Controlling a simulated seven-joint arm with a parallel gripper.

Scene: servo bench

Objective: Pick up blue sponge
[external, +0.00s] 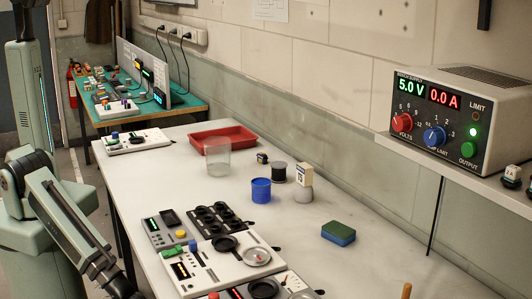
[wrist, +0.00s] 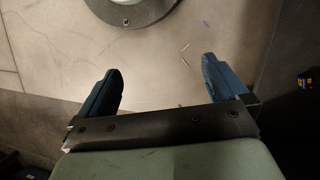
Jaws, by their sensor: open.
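The blue sponge (external: 338,233) lies flat on the white bench, right of centre in the external view; its top is green and its sides are blue. It stands apart from the other things. My gripper (wrist: 162,85) shows in the wrist view with its two dark blue fingers spread wide and nothing between them. Below it is grey floor, and the sponge is not in the wrist view. In the external view my arm is at the left, beside the bench, far from the sponge; the gripper itself is not visible there.
A blue cylinder (external: 261,191), a clear beaker (external: 217,158) and a red tray (external: 240,133) stand farther back on the bench (external: 365,275). Control panels (external: 215,265) line the near left edge. A power supply (external: 455,115) sits on a shelf at right. Bench around the sponge is clear.

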